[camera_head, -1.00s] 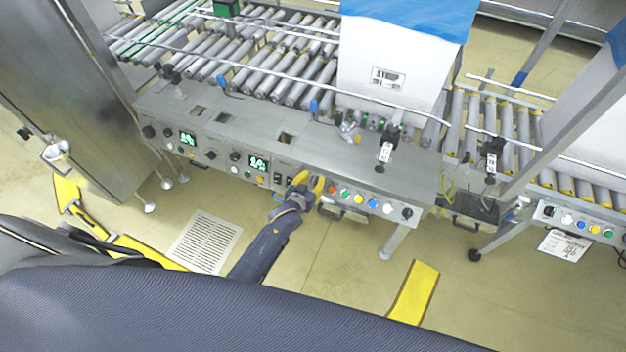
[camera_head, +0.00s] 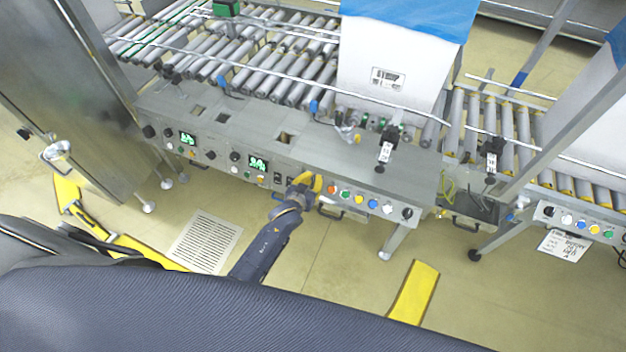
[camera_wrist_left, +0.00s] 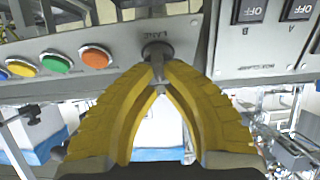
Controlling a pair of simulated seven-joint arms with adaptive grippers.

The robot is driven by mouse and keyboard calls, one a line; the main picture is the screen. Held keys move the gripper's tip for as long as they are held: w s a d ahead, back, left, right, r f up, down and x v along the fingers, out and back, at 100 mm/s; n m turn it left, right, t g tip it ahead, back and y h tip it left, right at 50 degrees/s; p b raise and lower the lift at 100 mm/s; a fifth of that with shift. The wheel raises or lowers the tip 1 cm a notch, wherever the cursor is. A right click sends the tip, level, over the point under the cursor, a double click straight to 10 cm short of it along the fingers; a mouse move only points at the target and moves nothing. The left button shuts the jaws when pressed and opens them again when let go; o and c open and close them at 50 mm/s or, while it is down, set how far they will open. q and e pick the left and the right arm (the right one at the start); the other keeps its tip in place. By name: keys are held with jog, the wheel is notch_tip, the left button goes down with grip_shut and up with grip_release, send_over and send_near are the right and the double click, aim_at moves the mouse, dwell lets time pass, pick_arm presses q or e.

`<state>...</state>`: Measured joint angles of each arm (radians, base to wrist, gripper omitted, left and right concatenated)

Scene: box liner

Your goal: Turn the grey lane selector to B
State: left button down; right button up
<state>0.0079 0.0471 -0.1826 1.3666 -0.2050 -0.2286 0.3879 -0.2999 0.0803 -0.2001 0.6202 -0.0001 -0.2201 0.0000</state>
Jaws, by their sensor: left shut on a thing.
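The grey lane selector (camera_wrist_left: 157,50) is a small knob on the front of the control panel, seen upside down in the left wrist view under the lettering that seems to read LANE. My left gripper (camera_wrist_left: 158,72) has its yellow fingers closed on the knob, one on each side. In the head view my left gripper (camera_head: 308,182) is at the panel front, just left of the orange button, and hides the selector. I cannot read which letter the selector points to. My right gripper is not in view.
An orange button (camera_wrist_left: 95,57), a green button (camera_wrist_left: 57,63) and a yellow one sit beside the selector. OFF switches (camera_wrist_left: 250,12) lie on its other side. A handle (camera_head: 340,213) hangs below the panel (camera_head: 220,150). Rollers run behind, with a white, blue-topped box (camera_head: 400,60).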

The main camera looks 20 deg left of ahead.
pick_arm(q)
jog(key=shift+m, duration=0.4)
jog(key=m+h, duration=0.2)
jog(key=m, duration=0.2)
jog(key=shift+g, duration=0.4)
jog(key=shift+d+f+m+g+h, duration=0.1)
jog(key=shift+m+g+h, duration=0.4)
jog(key=shift+m, duration=0.9)
jog(key=shift+d+m+g+h, duration=0.1)
jog(key=shift+m+g+h, duration=0.35)
jog(key=shift+m, duration=0.95)
jog(key=shift+s, duration=0.1)
jog(key=c, duration=1.5)
grip_release()
